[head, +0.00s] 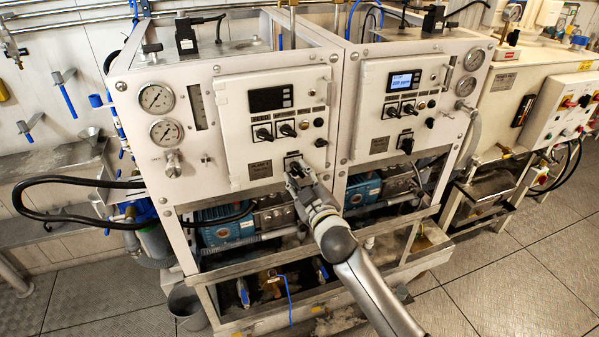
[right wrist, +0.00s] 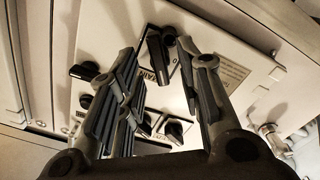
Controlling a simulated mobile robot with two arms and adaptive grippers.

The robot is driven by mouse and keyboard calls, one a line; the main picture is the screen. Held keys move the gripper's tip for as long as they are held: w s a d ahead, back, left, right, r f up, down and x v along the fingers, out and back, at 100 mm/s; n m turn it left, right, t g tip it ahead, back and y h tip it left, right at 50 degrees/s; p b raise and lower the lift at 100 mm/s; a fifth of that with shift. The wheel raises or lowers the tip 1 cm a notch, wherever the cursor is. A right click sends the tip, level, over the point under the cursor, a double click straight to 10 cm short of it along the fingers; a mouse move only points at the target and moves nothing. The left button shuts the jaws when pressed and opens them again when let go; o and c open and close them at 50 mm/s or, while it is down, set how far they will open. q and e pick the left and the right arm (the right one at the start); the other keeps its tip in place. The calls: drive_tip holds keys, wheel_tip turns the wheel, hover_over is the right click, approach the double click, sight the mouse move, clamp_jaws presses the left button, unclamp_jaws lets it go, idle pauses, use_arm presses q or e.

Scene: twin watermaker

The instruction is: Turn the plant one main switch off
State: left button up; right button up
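The left watermaker panel (head: 262,142) has a dark display (head: 270,98). Its main switch (right wrist: 158,56) shows in the right wrist view as a black handle on a plate with partly visible "MAIN" lettering. The handle stands between the fingertips of my right gripper (right wrist: 168,62), with visible gaps, so the gripper is open around it. In the head view my right gripper (head: 297,172) is at the lower part of this panel and hides most of that switch. I cannot read the switch's position. My left gripper is not in view.
The right watermaker panel (head: 400,108) has a lit display (head: 404,82) and its own lower black switch (head: 407,143). Other black knobs (head: 287,129) sit just above my right gripper. Pressure gauges (head: 157,98) are at the left. A black hose (head: 60,181) loops out leftward.

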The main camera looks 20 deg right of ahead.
drive_tip(key=shift+w+r, duration=0.1)
drive_tip(key=shift+w, duration=0.35)
drive_tip(key=shift+a, duration=0.1)
drive_tip(key=shift+c, duration=0.5)
clamp_jaws()
drive_tip(key=n+p, duration=0.1)
drive_tip(key=n, duration=0.9)
drive_tip(key=shift+n+p, duration=0.3)
drive_tip(key=shift+p, duration=0.05)
